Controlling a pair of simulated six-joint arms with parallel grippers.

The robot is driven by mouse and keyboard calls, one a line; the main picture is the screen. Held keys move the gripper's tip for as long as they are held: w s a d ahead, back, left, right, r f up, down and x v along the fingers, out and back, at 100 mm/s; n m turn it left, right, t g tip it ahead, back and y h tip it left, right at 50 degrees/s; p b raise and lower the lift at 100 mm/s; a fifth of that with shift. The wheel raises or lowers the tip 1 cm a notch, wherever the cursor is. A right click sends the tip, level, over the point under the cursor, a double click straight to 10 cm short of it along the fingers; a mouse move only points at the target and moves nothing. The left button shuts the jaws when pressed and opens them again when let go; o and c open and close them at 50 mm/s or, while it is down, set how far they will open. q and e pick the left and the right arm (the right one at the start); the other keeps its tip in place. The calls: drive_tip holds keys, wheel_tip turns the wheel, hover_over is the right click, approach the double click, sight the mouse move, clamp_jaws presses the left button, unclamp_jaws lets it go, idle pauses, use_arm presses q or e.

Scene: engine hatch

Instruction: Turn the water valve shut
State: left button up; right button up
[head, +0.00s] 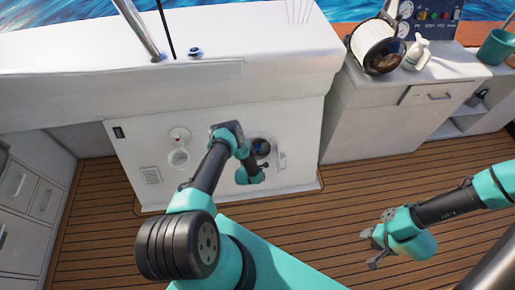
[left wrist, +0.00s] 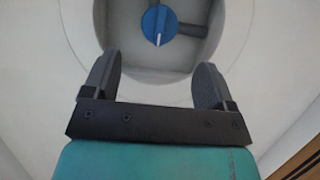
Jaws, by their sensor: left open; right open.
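The water valve shows in the left wrist view as a round blue knob (left wrist: 155,20) with a white pointer mark, set on dark grey pipework inside a round white recess. The mark runs nearly straight up and down in that picture. My right gripper (head: 374,246) is open and empty above the deck at the right.
The wooden deck (head: 330,215) is clear.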

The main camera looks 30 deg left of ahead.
sight(257, 147)
use_arm(q)
drive_tip(key=shift+x, duration=5.05)
drive_tip(key=shift+r, duration=0.1)
drive_tip(key=shift+c, duration=0.2)
drive_tip(key=c, duration=0.9)
drive_tip(key=shift+o, duration=0.2)
